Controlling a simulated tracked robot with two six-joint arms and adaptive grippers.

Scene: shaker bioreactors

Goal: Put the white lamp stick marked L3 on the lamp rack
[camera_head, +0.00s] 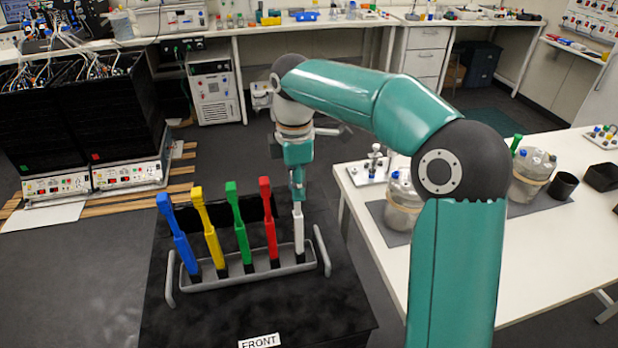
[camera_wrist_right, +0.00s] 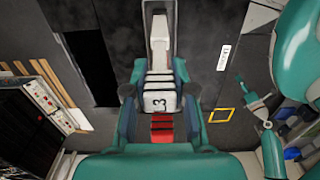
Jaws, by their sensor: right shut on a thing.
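The white lamp stick (camera_head: 298,230) is upright at the right end of the grey lamp rack (camera_head: 240,280), beside the red stick (camera_head: 268,222). Its dark foot appears inside the rack's tray; I cannot tell whether it rests on the bottom. My right gripper (camera_head: 298,200) is shut on the stick's upper end, from above. In the right wrist view the white stick (camera_wrist_right: 160,60) lies between the fingers of the gripper (camera_wrist_right: 160,95), with a "3" readable on its end. My left gripper is not in view.
Blue (camera_head: 178,235), yellow (camera_head: 208,230) and green (camera_head: 238,225) sticks stand in the rack to the left. The rack sits on a black stand with a "FRONT" label (camera_head: 259,341). A white table (camera_head: 540,235) with vessels is at the right. Black boxes (camera_head: 80,115) stand at the left.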

